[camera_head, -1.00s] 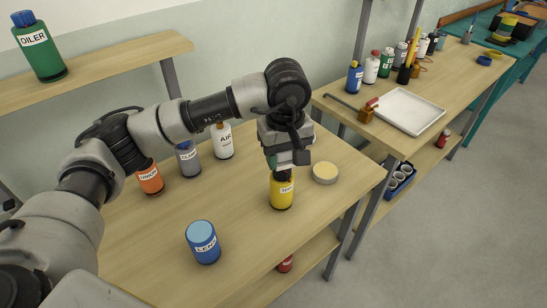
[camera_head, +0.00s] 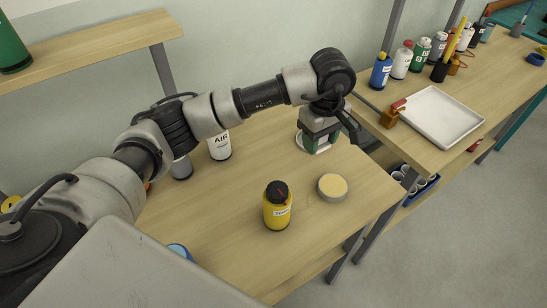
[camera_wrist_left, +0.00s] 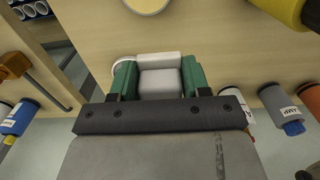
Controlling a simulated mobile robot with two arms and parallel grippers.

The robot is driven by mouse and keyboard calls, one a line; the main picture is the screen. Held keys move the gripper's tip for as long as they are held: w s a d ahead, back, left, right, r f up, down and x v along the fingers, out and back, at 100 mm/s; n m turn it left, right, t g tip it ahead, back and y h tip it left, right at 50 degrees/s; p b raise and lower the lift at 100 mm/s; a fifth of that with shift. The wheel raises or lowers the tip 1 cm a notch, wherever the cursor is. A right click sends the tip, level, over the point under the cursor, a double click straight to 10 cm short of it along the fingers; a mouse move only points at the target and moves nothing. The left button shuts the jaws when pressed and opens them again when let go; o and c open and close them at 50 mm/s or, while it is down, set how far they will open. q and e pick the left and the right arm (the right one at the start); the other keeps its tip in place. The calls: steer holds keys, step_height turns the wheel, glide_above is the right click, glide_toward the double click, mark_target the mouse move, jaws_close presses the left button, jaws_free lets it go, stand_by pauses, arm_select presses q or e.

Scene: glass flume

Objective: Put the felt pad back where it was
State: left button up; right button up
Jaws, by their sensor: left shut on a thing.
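My left gripper (camera_head: 319,146) is low over the back right of the near table, its green fingers pointing down. In the left wrist view the green fingers are shut on a pale grey-white block, which looks like the felt pad (camera_wrist_left: 160,82). The block fills the space between the fingers. A white round disc (camera_head: 300,141) lies on the table by the gripper, partly hidden by it; its edge also shows beside a finger in the left wrist view (camera_wrist_left: 121,66). I cannot tell whether the block touches table or disc. My right gripper is not in view.
A yellow bottle (camera_head: 277,212) and a round tin with a cream top (camera_head: 333,188) stand in front of the gripper. The white AIR can (camera_head: 220,147) stands left of it. A second table (camera_head: 478,85) on the right holds a white tray (camera_head: 440,121) and several bottles.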

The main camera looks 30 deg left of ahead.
arm_select(q)
steer(key=s+a+f+p, duration=0.1)
steer(key=a+f+p, duration=0.15)
steer(key=a, duration=0.25)
glide_above(271, 166)
step_height(271, 166, down, 4)
steer(key=shift+s+f, duration=0.1)
steer(key=shift+f, duration=0.1)
step_height(271, 166, down, 4)
steer(key=shift+r+p, duration=0.1)
steer(key=shift+p, duration=0.65)
steer(key=shift+f, duration=0.25)
steer(key=o, duration=0.9)
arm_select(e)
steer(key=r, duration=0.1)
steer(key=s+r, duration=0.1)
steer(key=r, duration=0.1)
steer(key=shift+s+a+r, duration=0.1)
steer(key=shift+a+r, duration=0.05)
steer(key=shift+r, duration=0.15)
